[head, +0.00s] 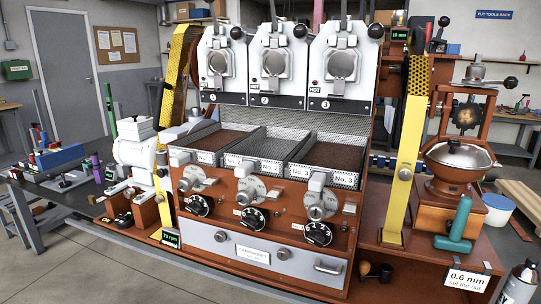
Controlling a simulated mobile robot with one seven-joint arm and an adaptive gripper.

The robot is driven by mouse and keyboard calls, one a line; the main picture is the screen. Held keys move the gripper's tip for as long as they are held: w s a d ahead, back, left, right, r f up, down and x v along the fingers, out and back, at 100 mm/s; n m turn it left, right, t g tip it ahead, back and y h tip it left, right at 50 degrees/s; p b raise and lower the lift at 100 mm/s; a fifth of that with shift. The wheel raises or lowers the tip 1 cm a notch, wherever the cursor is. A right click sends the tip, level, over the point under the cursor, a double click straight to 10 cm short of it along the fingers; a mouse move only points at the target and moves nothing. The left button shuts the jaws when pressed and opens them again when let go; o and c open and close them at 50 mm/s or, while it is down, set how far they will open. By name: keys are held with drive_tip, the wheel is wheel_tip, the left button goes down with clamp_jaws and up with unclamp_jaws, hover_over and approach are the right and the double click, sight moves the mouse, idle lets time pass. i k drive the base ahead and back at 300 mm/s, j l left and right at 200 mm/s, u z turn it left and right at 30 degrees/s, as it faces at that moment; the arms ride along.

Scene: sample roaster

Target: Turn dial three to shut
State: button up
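The sample roaster (277,225) stands in the middle of the head view, with three columns of controls on its brown front. The black dial at the right (318,234), in the column under the tray marked No. 3 (345,179), has white markings around it. Its setting is too small to read. A silver knob on a round marked plate (320,204) sits directly above it. Two similar black dials, the middle one (253,219) and the left one (200,205), sit in the other columns. My gripper is not in this view.
Yellow uprights flank the roaster, one at the right (405,165). A silver drawer (270,250) lies below the dials. A teal-handled tool (460,222) and a grinder-like machine (462,150) stand at right. Space before the dials looks clear.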

sight(316, 212)
drive_tip(key=k+l+u, duration=0.15)
drive_tip(key=l, duration=0.3)
drive_tip(key=k+l+u, duration=0.15)
drive_tip(key=k+l, duration=0.2)
drive_tip(key=j+u, duration=0.65)
drive_tip(key=i+l, duration=0.05)
